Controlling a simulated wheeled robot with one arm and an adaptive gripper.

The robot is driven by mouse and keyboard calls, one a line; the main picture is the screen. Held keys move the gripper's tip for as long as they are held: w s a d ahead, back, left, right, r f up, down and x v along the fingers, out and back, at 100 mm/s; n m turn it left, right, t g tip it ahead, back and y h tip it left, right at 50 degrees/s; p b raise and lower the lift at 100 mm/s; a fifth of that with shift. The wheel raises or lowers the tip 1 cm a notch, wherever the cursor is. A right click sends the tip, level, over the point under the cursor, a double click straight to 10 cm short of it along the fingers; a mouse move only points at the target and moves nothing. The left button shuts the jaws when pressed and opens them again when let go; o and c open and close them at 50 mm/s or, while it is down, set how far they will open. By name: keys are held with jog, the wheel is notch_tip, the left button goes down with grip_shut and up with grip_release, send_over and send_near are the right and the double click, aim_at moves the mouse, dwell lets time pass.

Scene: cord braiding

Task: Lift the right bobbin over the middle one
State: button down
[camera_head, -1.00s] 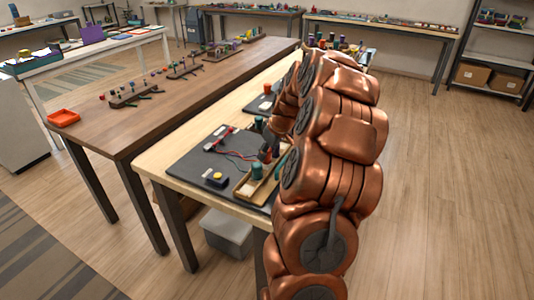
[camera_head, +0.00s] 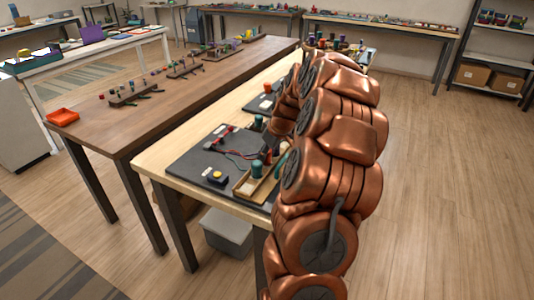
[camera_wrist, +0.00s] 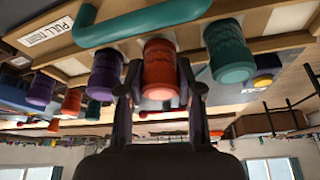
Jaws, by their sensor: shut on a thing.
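In the wrist view my gripper (camera_wrist: 160,88) has its two dark fingers on either side of an orange-red bobbin (camera_wrist: 160,66) and is shut on it. A purple bobbin (camera_wrist: 104,74) is to its left and a teal bobbin (camera_wrist: 229,52) to its right, both apart from it. A wooden tray (camera_wrist: 262,20) with a teal handle-like bar (camera_wrist: 150,20) is behind the bobbins. In the head view the tray (camera_head: 242,191) is on a dark mat, with a teal bobbin (camera_head: 257,169) at its near end. My arm hides much of the gripper there.
The dark mat (camera_head: 192,165) also carries red and dark cords (camera_head: 238,154) and a small box with a yellow top (camera_head: 216,177). More purple and red bobbins show at the left of the wrist view (camera_wrist: 41,89). A brown table (camera_head: 150,118) stands alongside at the left.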

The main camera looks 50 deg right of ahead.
jog(key=shift+f, duration=0.3)
jog(key=c, duration=0.7)
grip_release()
jog(key=v, duration=1.2)
jog(key=shift+a, duration=0.1)
